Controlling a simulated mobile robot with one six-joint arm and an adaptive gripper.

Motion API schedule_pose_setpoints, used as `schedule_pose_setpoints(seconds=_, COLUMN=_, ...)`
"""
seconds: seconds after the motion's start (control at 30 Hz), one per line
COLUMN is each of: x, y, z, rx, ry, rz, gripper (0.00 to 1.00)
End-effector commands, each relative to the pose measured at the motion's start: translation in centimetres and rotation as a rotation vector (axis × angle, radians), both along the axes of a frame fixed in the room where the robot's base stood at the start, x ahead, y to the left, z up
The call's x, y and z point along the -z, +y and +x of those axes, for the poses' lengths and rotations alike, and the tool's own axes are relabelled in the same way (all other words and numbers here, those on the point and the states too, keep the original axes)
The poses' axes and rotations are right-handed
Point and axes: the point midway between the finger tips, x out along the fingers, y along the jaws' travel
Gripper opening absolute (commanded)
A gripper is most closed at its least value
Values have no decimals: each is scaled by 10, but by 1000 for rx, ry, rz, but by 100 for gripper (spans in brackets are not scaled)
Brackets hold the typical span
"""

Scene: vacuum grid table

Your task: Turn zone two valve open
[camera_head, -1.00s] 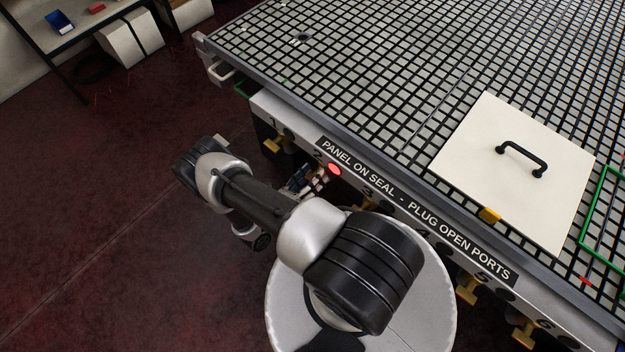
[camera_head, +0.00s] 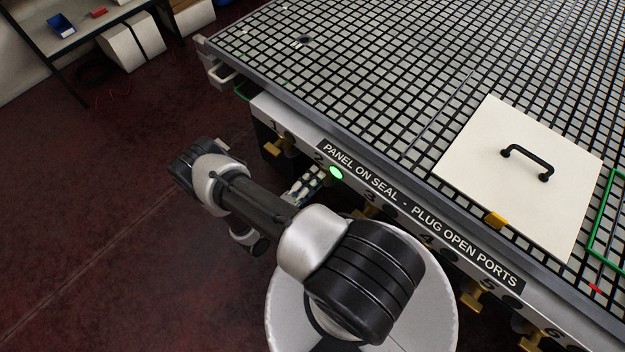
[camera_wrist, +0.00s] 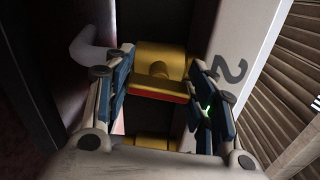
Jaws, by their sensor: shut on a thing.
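The zone two valve shows in the wrist view as a yellow handle (camera_wrist: 158,90) with a round hub, beside a black "2" on the white panel. My gripper (camera_wrist: 160,72) has one finger on each side of this handle and is shut on it. In the head view my gripper (camera_head: 304,188) is at the table's front edge, below the "2" label, and the zone two handle is hidden there. A green lamp (camera_head: 335,172) glows on the panel next to the "2".
Other yellow valves line the front edge, including the zone one valve (camera_head: 278,146) to the left. A white panel with a black handle (camera_head: 525,160) lies on the grid table (camera_head: 400,60). A shelf with a blue bin (camera_head: 61,25) stands far left.

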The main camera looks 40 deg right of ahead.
Motion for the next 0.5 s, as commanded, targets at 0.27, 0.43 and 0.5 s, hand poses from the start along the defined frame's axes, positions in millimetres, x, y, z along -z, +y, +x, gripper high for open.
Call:
schedule_pose_setpoints(seconds=0.27, x=1, y=0, z=-1, rx=2, ry=118, rz=-8, gripper=27)
schedule_pose_setpoints(seconds=0.43, x=2, y=0, z=-1, rx=2, ry=147, rz=-10, gripper=27)
schedule_pose_setpoints(seconds=0.5, x=2, y=0, z=-1, rx=2, ry=152, rz=-11, gripper=27)
